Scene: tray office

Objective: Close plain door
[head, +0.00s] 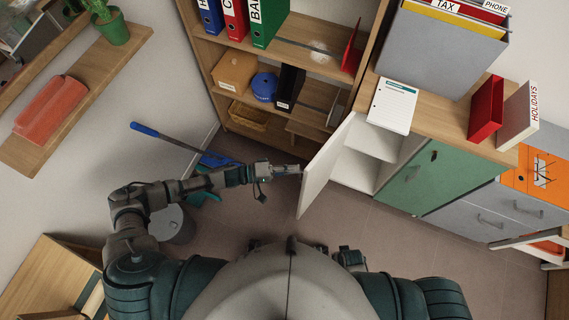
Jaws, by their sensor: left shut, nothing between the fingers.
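The plain white door (322,168) stands open on the left side of the low cabinet, swung out toward me. Behind it the white cabinet inside (362,160) shows a shelf and is open to view. My left gripper (290,169) is shut and empty. Its tips are at the door's left face, close to it; I cannot tell whether they touch. The door's far face and its hinges are partly hidden. My right gripper is not in view.
The green door (430,177) beside the opening is closed. Grey drawers (490,214) stand further right. A wooden shelf unit (232,124) with binders and boxes is behind. A blue-handled broom (165,138) and a grey bin (173,222) are left. Floor before the cabinet is clear.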

